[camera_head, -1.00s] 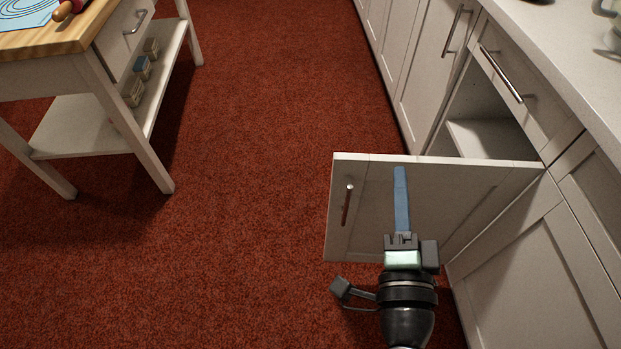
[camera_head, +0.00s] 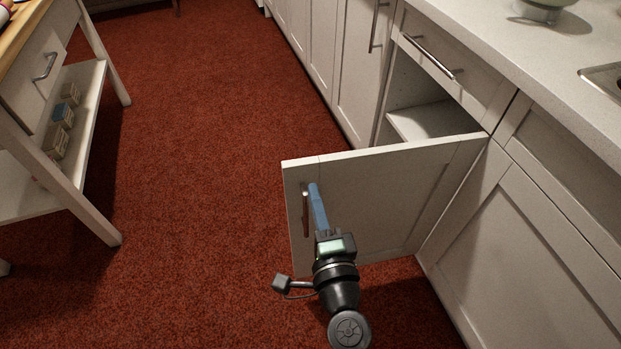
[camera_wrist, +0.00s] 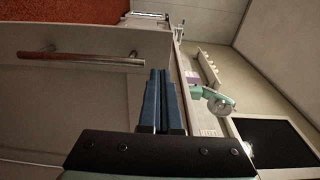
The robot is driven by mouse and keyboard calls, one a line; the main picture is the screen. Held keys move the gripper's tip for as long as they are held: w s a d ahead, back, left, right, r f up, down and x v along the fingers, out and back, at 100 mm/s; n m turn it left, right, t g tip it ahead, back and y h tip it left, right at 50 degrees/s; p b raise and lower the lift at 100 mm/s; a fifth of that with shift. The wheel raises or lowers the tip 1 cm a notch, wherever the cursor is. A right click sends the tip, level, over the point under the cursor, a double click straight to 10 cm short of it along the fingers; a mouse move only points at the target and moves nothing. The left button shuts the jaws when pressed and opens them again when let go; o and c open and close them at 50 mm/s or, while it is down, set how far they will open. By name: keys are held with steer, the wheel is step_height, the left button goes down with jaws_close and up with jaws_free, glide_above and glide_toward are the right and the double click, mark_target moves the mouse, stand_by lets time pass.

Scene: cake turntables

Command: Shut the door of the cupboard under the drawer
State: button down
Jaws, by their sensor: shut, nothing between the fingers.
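The cupboard door (camera_head: 385,200) is white and stands wide open, jutting out from the cabinet row on its right-hand hinge side. Its bar handle (camera_head: 305,213) is near the free edge, and the handle also shows in the wrist view (camera_wrist: 80,59). The open cupboard (camera_head: 425,118) shows an inner shelf below a closed drawer (camera_head: 455,65). My gripper (camera_head: 316,188) is shut and empty, its blue fingers in front of the door's outer face, just right of the handle. The fingers also show in the wrist view (camera_wrist: 162,98). Whether they touch the door I cannot tell.
A white counter (camera_head: 500,40) runs above the cabinets, with a sink edge (camera_head: 605,78) at right. A wooden-topped trolley (camera_head: 85,130) with small boxes on its shelf stands at left. The red carpet (camera_head: 200,130) between is clear.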

mark_target(307, 170)
steer(key=shift+w+a, duration=0.2)
steer(key=shift+w, duration=0.75)
steer(key=shift+w+a, duration=0.2)
steer(key=shift+w, duration=0.75)
steer(key=shift+w, duration=0.1)
